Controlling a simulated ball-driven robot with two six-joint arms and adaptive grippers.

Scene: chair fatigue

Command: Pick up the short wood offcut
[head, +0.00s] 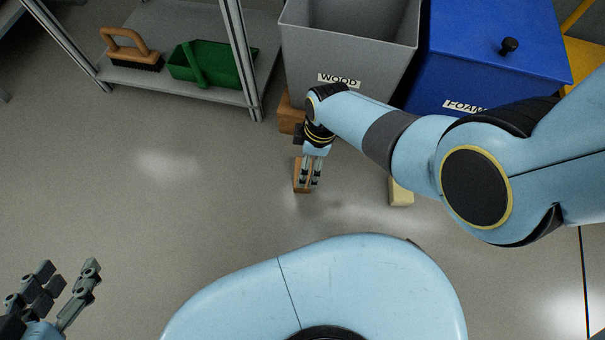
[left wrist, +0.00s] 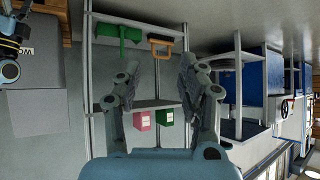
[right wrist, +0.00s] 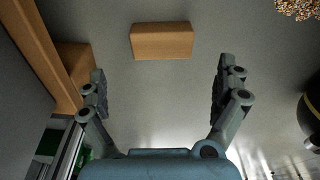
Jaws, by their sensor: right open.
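The short wood offcut (head: 299,178) is a small brown block on the grey floor in front of the WOOD bin. It also shows in the right wrist view (right wrist: 162,41), beyond and between the open fingers, with clear space on both sides. My right gripper (head: 312,180) points down over it and partly hides it in the head view. The right gripper (right wrist: 160,88) is open and empty. My left gripper (head: 62,285) is at the lower left, far from the offcut. In the left wrist view the left gripper (left wrist: 162,80) is open and empty.
A grey WOOD bin (head: 340,50) stands behind, with brown wood (head: 287,118) at its foot. A blue FOAM bin (head: 490,50) is to its right. A pale block (head: 401,192) lies right of the offcut. A shelf (head: 210,90) holds a brush (head: 130,48) and green dustpan (head: 200,62).

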